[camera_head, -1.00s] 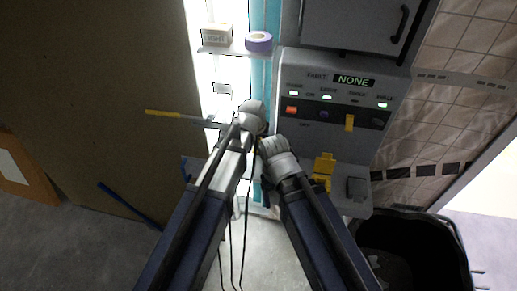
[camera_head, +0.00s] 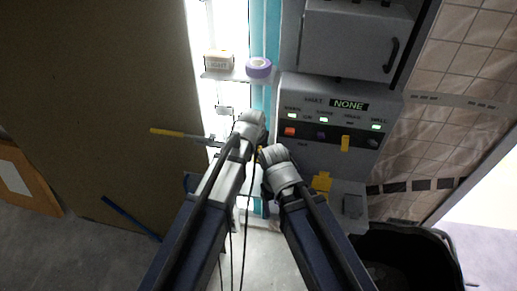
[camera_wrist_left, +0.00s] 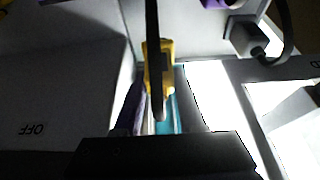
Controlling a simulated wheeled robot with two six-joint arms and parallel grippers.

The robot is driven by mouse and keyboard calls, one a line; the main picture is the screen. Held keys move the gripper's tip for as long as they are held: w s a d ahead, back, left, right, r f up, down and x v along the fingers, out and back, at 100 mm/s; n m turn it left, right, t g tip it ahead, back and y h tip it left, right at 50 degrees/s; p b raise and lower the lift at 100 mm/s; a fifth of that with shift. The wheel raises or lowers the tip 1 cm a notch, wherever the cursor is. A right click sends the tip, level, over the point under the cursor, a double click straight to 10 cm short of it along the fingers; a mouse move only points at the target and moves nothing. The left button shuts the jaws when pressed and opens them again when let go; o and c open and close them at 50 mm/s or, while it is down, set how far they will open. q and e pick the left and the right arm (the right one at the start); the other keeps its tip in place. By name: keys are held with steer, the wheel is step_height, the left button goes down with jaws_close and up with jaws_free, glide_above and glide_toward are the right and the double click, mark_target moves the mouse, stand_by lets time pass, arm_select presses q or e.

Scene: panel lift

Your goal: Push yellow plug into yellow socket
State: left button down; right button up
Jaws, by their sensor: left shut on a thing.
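In the left wrist view a yellow plug (camera_wrist_left: 168,66) sits behind a dark upright strip that covers its middle. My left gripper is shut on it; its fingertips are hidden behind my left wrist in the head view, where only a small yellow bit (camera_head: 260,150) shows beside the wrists. A yellow socket-like block (camera_head: 321,183) is at the lower front of the grey panel, right of my right wrist. The left gripper is left of that block and apart from it. My right gripper's fingers are hidden behind its own wrist.
The grey panel (camera_head: 300,155) has a display reading NONE, green lights and a yellow switch (camera_head: 345,143). A grey block (camera_head: 352,205) is beside the yellow block. A shelf holds a box (camera_head: 218,60) and a purple tape roll (camera_head: 258,68). A black bin (camera_head: 440,250) stands lower right.

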arm_select(q)
step_height(320, 180, up, 5)
steer(key=p, duration=0.4)
arm_select(e)
step_height(320, 180, up, 5)
arm_select(q)
steer(key=shift+f, duration=0.1)
arm_select(e)
steer(key=shift+f, duration=0.15)
arm_select(q)
step_height(320, 180, down, 6)
steer(key=b, duration=0.6)
steer(key=shift+r, duration=0.4)
arm_select(e)
step_height(320, 180, down, 5)
steer(key=shift+f, duration=0.1)
